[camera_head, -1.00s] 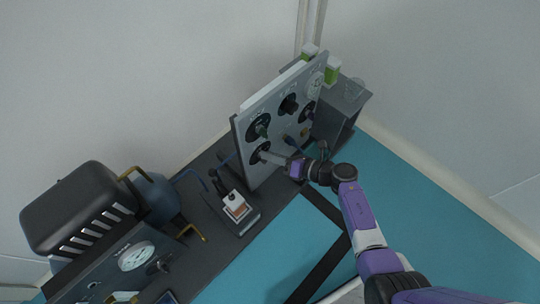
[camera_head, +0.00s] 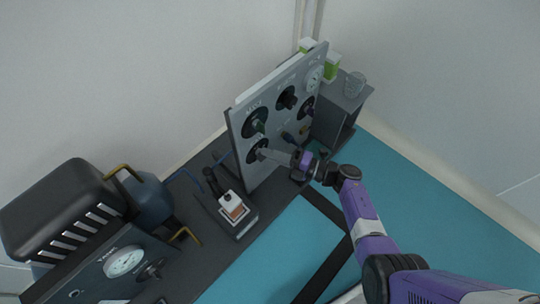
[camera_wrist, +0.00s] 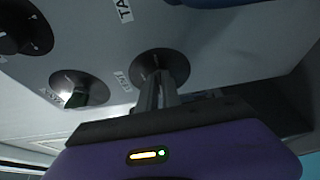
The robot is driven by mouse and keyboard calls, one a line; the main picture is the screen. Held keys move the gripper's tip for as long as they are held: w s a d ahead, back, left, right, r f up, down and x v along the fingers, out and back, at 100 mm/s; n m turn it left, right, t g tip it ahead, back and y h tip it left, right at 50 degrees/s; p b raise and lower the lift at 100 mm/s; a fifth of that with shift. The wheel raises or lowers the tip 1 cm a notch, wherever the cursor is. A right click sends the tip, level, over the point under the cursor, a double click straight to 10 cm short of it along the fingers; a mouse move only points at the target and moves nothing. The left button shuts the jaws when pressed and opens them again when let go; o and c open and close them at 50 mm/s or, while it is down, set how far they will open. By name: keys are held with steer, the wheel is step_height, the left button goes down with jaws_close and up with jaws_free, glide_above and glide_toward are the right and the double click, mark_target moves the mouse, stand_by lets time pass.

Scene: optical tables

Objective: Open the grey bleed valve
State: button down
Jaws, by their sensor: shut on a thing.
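The upright grey panel (camera_head: 285,140) carries several round black dials with knobs. My gripper (camera_head: 264,154) reaches its lower left dial, the grey bleed valve (camera_head: 254,146), and is shut on its handle. In the wrist view the fingers (camera_wrist: 160,92) meet over the valve's black dial (camera_wrist: 150,62). The handle is mostly hidden between them, so I cannot tell its angle. The small label beside it is not clearly legible.
Green-white boxes and a glass (camera_head: 354,84) are behind the panel.

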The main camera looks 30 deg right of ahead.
steer(key=shift+f, duration=0.1)
stand_by(0.3)
steer(key=shift+m, duration=0.3)
steer(key=c, duration=1.6)
jaws_free()
steer(key=shift+o, duration=0.2)
steer(key=p+v, duration=0.1)
steer(key=v, duration=0.6)
steer(key=shift+s+d, duration=0.2)
steer(key=shift+s, duration=0.15)
steer(key=shift+f, duration=0.15)
